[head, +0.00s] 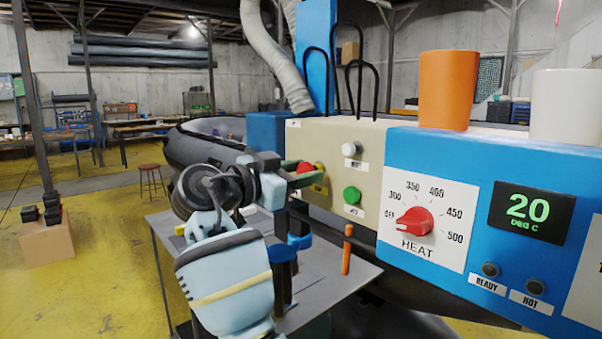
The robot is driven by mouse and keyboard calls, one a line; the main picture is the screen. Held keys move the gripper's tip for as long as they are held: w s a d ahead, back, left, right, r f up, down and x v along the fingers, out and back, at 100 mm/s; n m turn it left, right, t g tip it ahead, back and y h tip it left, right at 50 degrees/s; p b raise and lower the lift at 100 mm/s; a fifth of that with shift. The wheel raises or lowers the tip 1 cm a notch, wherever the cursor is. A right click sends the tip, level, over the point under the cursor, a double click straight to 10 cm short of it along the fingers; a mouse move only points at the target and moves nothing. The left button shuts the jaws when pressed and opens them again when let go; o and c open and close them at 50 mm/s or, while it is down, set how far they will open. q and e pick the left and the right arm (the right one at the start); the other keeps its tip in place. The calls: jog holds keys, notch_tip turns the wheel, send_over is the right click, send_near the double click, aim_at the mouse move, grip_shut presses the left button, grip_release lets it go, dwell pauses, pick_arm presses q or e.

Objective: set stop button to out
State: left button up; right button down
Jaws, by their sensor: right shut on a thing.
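The red stop button (307,168) sits on the left part of the beige control panel (370,150), with a yellow label at its lower right. My right gripper (301,173) reaches it from the left, with its fingers around the button, shut on it. The fingers hide part of the button, so I cannot tell whether it is in or out. My left gripper is not in view.
A white button (351,149) and a green button (351,195) are close to the right of the stop button. The blue heater panel (478,165) has a red heat dial (412,221) and a display reading 20. A grey table (335,268) stands below.

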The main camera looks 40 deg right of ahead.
jog(key=shift+a+f, duration=0.1)
jog(key=c, duration=1.2)
grip_release()
jog(key=shift+a, duration=0.1)
jog(key=o, duration=0.3)
jog(key=shift+a, duration=0.1)
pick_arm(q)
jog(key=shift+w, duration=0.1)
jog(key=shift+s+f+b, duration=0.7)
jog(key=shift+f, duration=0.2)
pick_arm(e)
jog(key=a, duration=0.7)
jog(key=shift+s+a, duration=0.35)
